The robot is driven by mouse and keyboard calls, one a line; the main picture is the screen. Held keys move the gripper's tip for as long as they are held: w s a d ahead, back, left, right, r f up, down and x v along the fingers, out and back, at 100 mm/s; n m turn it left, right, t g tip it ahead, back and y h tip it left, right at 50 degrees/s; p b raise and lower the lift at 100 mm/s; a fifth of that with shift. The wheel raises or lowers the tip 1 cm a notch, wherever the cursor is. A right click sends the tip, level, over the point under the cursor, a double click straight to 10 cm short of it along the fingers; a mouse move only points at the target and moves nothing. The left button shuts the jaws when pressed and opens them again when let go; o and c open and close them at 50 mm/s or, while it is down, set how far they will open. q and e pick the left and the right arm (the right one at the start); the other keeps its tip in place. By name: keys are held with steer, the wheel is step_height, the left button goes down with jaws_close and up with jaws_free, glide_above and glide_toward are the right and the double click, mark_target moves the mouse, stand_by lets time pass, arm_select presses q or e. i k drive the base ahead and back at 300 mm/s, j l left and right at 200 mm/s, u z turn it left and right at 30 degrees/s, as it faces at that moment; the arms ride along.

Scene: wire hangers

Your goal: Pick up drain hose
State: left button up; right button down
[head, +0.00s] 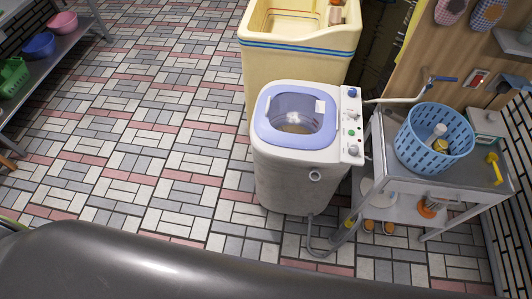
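A grey drain hose (318,253) hangs from the lower front of a small white washing machine (290,180). It drops to the tiled floor, bends to the right and rises toward the metal table's near left leg. Its far end is hard to make out there. The washing machine has a blue-rimmed round lid and a control panel with knobs on its right side. Neither of my grippers is in view. A large dark part, likely my own, fills the bottom of the head view and hides the nearest floor.
A metal table (462,182) at right holds a blue basket (432,147) and a yellow object (494,168). A cream tub (262,75) stands behind the machine. A shelf with basins (40,45) is at far left. The tiled floor (150,130) between is clear.

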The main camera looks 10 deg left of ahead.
mark_target(348, 224)
steer(key=z, duration=0.95)
